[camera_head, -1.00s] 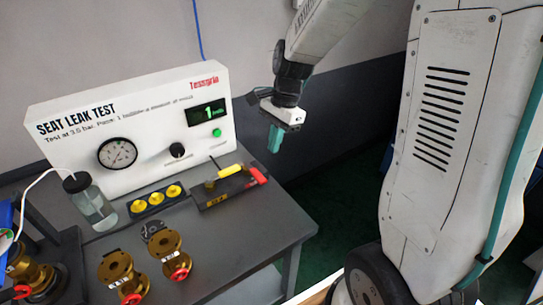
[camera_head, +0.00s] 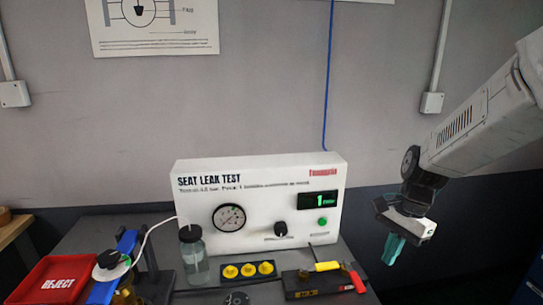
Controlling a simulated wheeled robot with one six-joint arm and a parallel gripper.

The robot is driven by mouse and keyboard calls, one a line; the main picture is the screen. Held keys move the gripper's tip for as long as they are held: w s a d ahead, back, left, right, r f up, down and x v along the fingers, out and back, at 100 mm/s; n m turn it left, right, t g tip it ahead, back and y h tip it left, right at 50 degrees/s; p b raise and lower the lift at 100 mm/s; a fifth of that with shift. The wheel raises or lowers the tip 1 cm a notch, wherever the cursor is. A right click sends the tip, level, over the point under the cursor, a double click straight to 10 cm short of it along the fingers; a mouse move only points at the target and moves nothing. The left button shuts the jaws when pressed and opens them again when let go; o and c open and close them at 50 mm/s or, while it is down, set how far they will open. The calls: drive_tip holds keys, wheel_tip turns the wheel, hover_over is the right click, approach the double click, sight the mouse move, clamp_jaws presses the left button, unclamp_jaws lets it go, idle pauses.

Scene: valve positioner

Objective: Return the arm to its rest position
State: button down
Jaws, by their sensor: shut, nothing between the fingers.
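My gripper (camera_head: 394,249) hangs at the right of the head view, at the end of my white arm. Its teal fingers point down and are shut with nothing between them. It is in the air to the right of the seat leak test panel, apart from the bench and everything on it. The wrist is dark with a white gripper body.
The white seat leak test panel (camera_head: 262,207) stands on the grey bench (camera_head: 80,240). Before it are a bottle (camera_head: 194,260), a yellow-capped tray (camera_head: 227,281) and a dark tool tray (camera_head: 302,285). A red reject bin (camera_head: 50,281) is at left.

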drive_tip(key=s+a+r+n+t+h, duration=0.1)
drive_tip(key=s+r+n, duration=0.4)
drive_tip(key=s, duration=0.5)
drive_tip(key=s+a+r+n+t+h, duration=0.1)
drive_tip(key=s+r+n, duration=0.5)
drive_tip(key=s, duration=0.5)
drive_tip(key=shift+a+r+n+t+h, duration=0.15)
drive_tip(key=shift+a+n+t+h, duration=0.2)
drive_tip(key=shift+n, duration=0.65)
